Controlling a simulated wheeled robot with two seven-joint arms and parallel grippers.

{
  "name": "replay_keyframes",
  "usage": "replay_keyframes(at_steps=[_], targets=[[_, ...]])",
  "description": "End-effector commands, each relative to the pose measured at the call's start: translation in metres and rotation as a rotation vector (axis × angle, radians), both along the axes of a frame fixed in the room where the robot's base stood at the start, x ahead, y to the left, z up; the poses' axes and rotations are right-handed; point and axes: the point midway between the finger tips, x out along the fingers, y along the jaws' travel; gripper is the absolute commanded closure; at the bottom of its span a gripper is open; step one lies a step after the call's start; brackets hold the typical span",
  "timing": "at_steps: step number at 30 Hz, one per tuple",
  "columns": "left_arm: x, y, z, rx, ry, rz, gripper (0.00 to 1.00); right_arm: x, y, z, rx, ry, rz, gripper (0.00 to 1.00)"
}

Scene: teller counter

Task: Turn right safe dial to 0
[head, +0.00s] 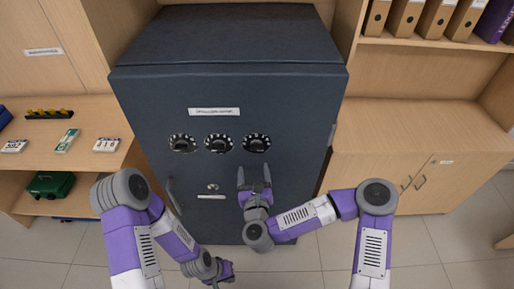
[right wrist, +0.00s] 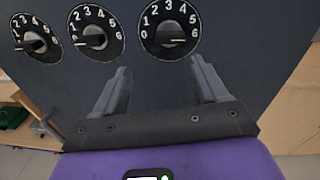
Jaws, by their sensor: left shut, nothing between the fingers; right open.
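A dark blue-grey safe (head: 150,100) stands in the middle of the head view with three dials in a row. The right safe dial (head: 257,143) is black with white numbers. In the right wrist view the right dial (right wrist: 170,29) shows numbers from 0 at left to 6 at right; I cannot tell for sure which its knob points to. My right gripper (head: 254,172) is open and empty just below the right dial, apart from it. Its fingers also show in the right wrist view (right wrist: 160,70). My left gripper (head: 227,271) is shut and empty, low near the floor.
The middle dial (head: 219,143) and left dial (head: 182,143) sit beside it. A keyhole (head: 212,187) and a handle (head: 173,196) are lower on the safe door. A shelf (head: 88,121) with number cards stands at left, a cabinet (head: 400,140) at right.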

Motion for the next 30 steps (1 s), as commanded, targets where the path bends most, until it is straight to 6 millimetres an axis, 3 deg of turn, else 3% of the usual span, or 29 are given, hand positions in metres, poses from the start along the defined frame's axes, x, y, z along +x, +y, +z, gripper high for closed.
replay_keyframes(at_steps=[4,18,30], targets=[[0.0,0.0,0.001,0.0,0.0,0.0,1.0,0.005,-0.01,0.016,0.126,-0.022,-0.067,0.28],[0.0,0.0,-0.003,0.0,0.0,0.0,1.0,0.069,-0.011,0.017,0.135,-0.026,-0.073,0.28],[0.0,0.0,-0.003,0.0,0.0,0.0,1.0,0.078,-0.01,0.017,0.134,-0.025,-0.069,0.28]])
